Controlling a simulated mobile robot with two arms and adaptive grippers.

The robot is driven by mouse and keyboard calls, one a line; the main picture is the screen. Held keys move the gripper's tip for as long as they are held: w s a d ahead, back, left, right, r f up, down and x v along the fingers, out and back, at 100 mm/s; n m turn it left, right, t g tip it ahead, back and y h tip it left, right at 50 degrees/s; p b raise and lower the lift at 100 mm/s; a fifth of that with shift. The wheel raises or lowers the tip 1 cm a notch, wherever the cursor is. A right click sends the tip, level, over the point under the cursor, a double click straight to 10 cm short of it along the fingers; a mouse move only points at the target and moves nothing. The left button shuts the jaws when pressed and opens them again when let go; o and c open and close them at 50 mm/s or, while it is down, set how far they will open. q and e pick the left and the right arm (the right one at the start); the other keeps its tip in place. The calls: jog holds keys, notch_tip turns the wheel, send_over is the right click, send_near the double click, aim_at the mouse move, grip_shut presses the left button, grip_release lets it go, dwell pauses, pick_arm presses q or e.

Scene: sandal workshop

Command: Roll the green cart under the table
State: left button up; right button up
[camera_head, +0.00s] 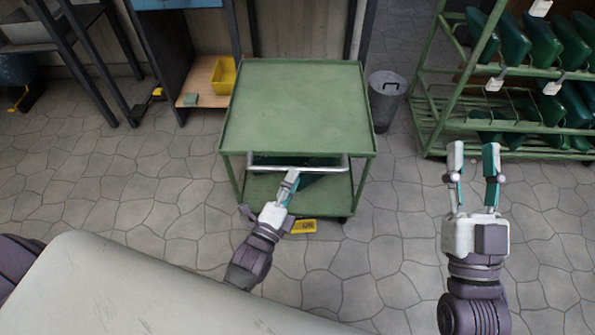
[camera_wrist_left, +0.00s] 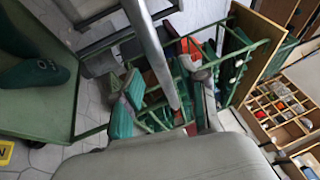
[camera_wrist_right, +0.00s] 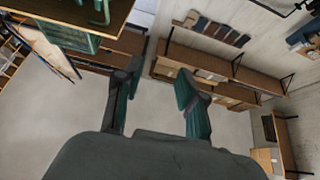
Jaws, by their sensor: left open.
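The green cart (camera_head: 295,105) stands on the stone floor ahead of me, with an empty top and a lower shelf (camera_head: 255,192). A silver handle bar (camera_head: 325,167) runs along its near side. My left gripper (camera_head: 291,177) is open at this handle. In the left wrist view the bar (camera_wrist_left: 155,55) passes between the open fingers; I cannot tell whether they touch it. A dark green object (camera_wrist_left: 35,75) lies on the cart. My right gripper (camera_head: 473,150) is open and empty, to the right of the cart. The table top is not clearly visible.
Dark uprights (camera_head: 356,25) stand behind the cart. A wooden shelf (camera_head: 203,78) with a yellow bin (camera_head: 223,76) is at back left. A grey waste bin (camera_head: 386,100) stands close to the cart's right side. A green rack (camera_head: 455,95) stands further right.

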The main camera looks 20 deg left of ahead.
aim_at(298, 168)
pick_arm(q)
jog(key=shift+x, duration=1.8)
pick_arm(e)
jog(key=shift+s+d+r+t+y, duration=0.1)
jog(key=shift+s+r+t+y, duration=0.05)
jog(key=shift+s+r+t, duration=0.5)
jog(key=shift+s+r+t+y, duration=0.15)
jog(key=shift+s+r+t, duration=0.25)
jog(key=shift+r, duration=0.3)
pick_arm(q)
grip_shut()
pick_arm(e)
jog(key=shift+w, duration=0.1)
